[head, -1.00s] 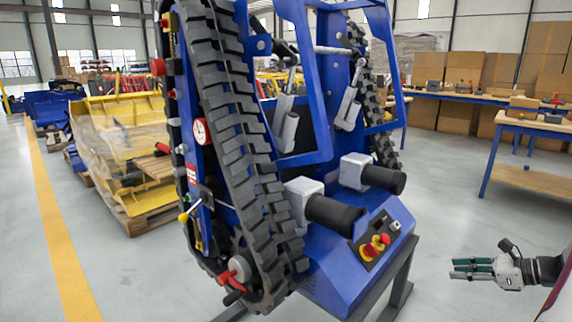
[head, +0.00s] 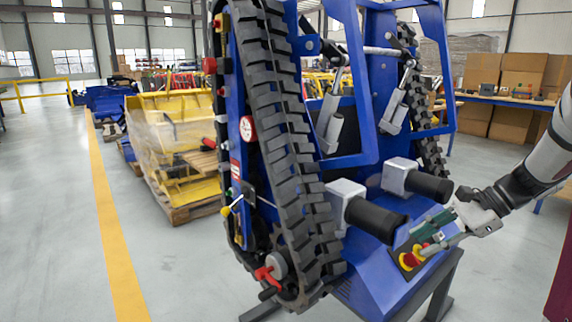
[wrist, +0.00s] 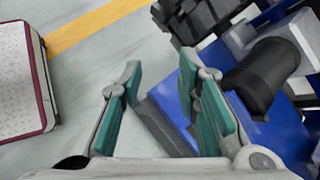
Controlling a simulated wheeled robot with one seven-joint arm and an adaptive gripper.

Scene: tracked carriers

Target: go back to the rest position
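My gripper (head: 428,236) is in front of the tracked carrier, close by the control panel (head: 408,262) with its red and yellow buttons. I cannot tell whether it touches the panel. In the wrist view my gripper (wrist: 160,62) is open, with its two green-padded fingers apart and nothing between them. The blue tracked carrier (head: 364,290) stands upright on a dark stand, with a black rubber track (head: 285,130) on its left side. In the wrist view its blue body (wrist: 275,135) and a black cylinder (wrist: 262,78) lie just right of the fingers.
A yellow wrapped load (head: 180,125) sits on a wooden pallet at the left. A yellow floor line (head: 118,240) runs along the left floor, which is clear. A workbench (head: 510,100) with cardboard boxes (head: 520,70) stands at the back right.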

